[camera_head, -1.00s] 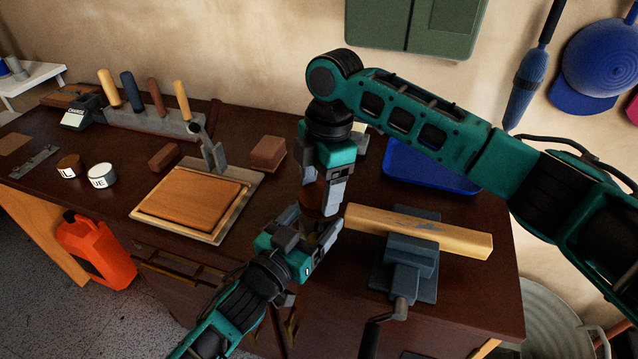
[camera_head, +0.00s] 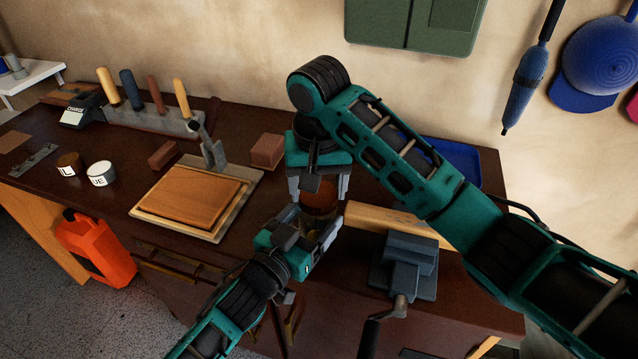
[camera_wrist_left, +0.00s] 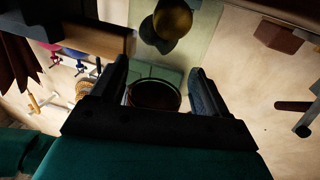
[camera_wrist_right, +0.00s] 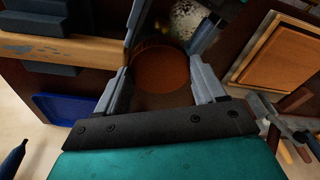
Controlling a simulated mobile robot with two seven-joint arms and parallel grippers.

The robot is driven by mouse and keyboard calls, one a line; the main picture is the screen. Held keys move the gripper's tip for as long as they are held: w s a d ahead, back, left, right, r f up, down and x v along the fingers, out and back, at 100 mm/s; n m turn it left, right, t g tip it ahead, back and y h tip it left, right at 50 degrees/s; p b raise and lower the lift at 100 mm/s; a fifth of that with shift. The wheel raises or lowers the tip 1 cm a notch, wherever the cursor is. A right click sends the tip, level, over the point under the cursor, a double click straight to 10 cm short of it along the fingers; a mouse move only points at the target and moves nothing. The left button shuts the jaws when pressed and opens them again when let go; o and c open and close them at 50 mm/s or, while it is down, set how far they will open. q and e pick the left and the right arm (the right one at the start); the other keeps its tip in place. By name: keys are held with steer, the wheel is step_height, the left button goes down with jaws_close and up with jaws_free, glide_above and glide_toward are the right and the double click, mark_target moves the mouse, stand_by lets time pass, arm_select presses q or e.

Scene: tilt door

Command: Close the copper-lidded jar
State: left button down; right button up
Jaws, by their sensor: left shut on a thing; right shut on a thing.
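The copper lid (camera_head: 319,194) is a round orange-brown disc at the middle of the head view. The jar (camera_head: 309,220) is directly below it, partly hidden by the fingers. My right gripper (camera_head: 318,186) points down from above and is shut on the lid, a finger on either side. The lid's flat top (camera_wrist_right: 160,70) shows between the fingers in the right wrist view. My left gripper (camera_head: 311,228) comes from the front and is shut on the jar, whose dark round form (camera_wrist_left: 155,95) shows in the left wrist view. I cannot tell whether the lid is fully seated.
A vise (camera_head: 405,262) with a wooden bar (camera_head: 375,220) stands close on the right. A board (camera_head: 190,200) lies on the left of the bench. A brown block (camera_head: 266,151) and a blue tray (camera_head: 455,160) are behind. My right arm crosses over the bench's right side.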

steer(key=m, duration=0.4)
steer(key=shift+a+m, duration=0.15)
steer(key=shift+m, duration=0.25)
steer(key=m+h, duration=0.1)
steer(key=m, duration=0.4)
steer(key=shift+w, duration=0.1)
steer(key=m+g, duration=0.1)
steer(key=m, duration=0.9)
steer(key=shift+w+g, duration=0.1)
steer(key=shift+g, duration=0.2)
steer(key=o, duration=1.1)
steer(key=r, duration=0.4)
steer(key=a+r, duration=0.1)
steer(key=r, duration=0.7)
steer(key=shift+a, duration=0.25)
